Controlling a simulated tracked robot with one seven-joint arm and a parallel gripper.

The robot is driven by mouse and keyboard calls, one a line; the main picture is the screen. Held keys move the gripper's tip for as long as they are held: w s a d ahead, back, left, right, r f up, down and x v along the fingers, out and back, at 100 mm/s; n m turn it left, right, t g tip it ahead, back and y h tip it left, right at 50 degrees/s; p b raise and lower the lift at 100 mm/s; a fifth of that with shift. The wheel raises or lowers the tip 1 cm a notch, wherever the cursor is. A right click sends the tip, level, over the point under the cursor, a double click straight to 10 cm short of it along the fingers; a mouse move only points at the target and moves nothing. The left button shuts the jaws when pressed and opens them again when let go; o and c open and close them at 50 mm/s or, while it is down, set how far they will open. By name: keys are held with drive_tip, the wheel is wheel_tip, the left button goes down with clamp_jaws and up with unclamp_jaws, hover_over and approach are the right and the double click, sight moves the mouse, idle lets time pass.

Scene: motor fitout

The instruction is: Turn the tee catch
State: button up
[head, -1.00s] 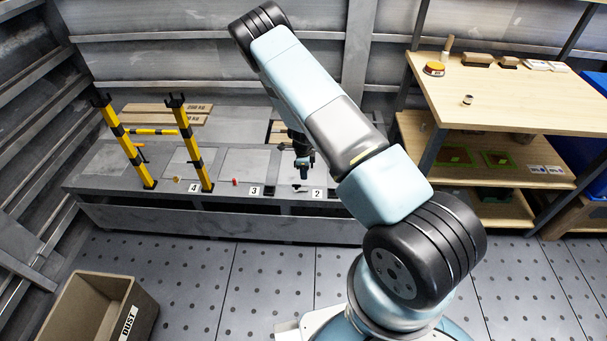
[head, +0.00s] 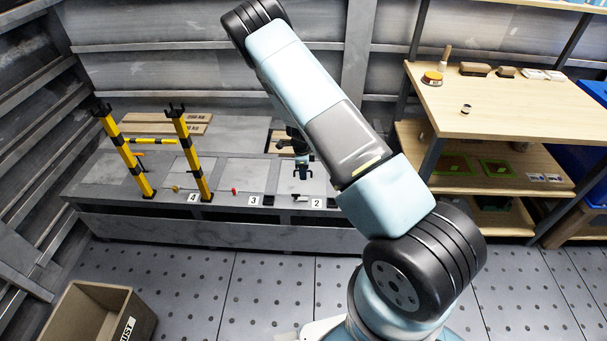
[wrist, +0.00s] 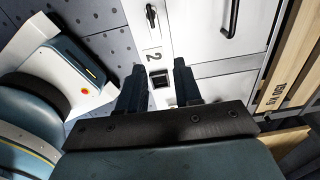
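A small dark catch (wrist: 152,17) with a pale end, which looks like the tee catch, sits on the bench's front strip beside the number 2 label (wrist: 153,56). In the head view this catch (head: 300,198) is tiny and its exact turn cannot be read. My gripper (wrist: 160,84) is open and empty, its two fingers apart on either side of a dark square recess (wrist: 159,79). In the head view my gripper (head: 303,174) hangs over the lid behind label 2, apart from the catch.
A low grey bench (head: 110,205) has lid panels and a red fitting (head: 234,191) near label 3. Yellow-black posts (head: 190,155) stand at its left. A lid handle (wrist: 231,20) shows in the wrist view. Wooden shelving (head: 520,110) stands right; a dust bin (head: 75,320) stands front left.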

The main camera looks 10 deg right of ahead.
drive_tip(key=shift+r, duration=1.8)
drive_tip(key=shift+r, duration=0.1)
wheel_tip(320, 180, up, 14)
drive_tip(key=shift+a+f, duration=0.2)
drive_tip(key=shift+f, duration=0.05)
